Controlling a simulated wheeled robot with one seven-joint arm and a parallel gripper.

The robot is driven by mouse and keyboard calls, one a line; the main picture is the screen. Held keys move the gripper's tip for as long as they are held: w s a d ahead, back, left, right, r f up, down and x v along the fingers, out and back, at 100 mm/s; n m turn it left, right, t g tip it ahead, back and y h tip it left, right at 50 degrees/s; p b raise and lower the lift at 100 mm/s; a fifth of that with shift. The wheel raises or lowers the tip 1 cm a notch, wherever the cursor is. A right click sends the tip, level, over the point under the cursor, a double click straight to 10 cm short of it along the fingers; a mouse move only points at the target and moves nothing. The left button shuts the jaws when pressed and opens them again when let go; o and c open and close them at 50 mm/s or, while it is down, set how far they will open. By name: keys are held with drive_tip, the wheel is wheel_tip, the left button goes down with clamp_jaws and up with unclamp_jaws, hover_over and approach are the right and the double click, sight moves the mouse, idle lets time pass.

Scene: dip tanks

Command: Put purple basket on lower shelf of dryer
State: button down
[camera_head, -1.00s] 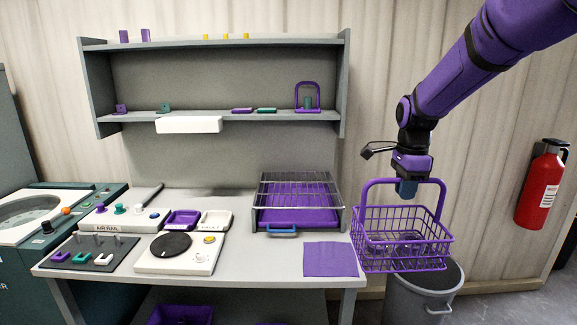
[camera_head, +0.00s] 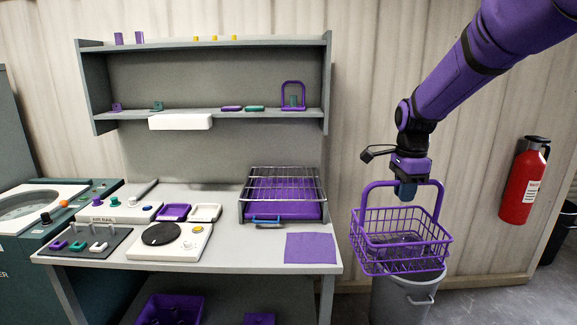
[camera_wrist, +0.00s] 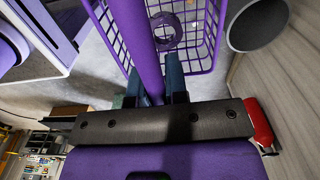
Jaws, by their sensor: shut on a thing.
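The purple wire basket (camera_head: 400,243) hangs upright from its tall handle to the right of the bench, in front of and above a grey bin. My gripper (camera_head: 405,192) is shut on the top bar of that handle. In the wrist view the jaws of my gripper (camera_wrist: 157,92) close around the purple handle bar, and the basket (camera_wrist: 200,30) shows beyond with a round purple ring-like item inside. The dryer is not clearly identifiable. A unit with a wire rack on top (camera_head: 283,178), a purple inside and a blue front handle stands on the bench.
The grey bench (camera_head: 225,262) holds a dial plate (camera_head: 168,241), small trays and a purple mat (camera_head: 311,248). A shelf unit (camera_head: 205,42) stands above it. A grey bin (camera_head: 405,300) is below the basket. A red extinguisher (camera_head: 523,182) hangs at right.

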drive_tip(key=shift+w+f+n, duration=0.55)
drive_tip(key=shift+f+n, duration=0.35)
drive_tip(key=shift+f, duration=0.2)
drive_tip(key=n, duration=0.8)
approach(394, 239)
wheel_tip(394, 239, down, 5)
drive_tip(key=shift+a+f, duration=0.1)
drive_tip(key=s+f+n, duration=0.2)
drive_tip(key=f+n, duration=0.1)
drive_tip(key=f, duration=0.6)
drive_tip(key=s+d+f+n, duration=0.1)
drive_tip(key=f+n, duration=0.3)
drive_tip(key=f, duration=0.4)
drive_tip(key=shift+s+d+f+n, duration=0.15)
drive_tip(key=shift+s+f+n, duration=0.2)
drive_tip(key=shift+s, duration=0.2)
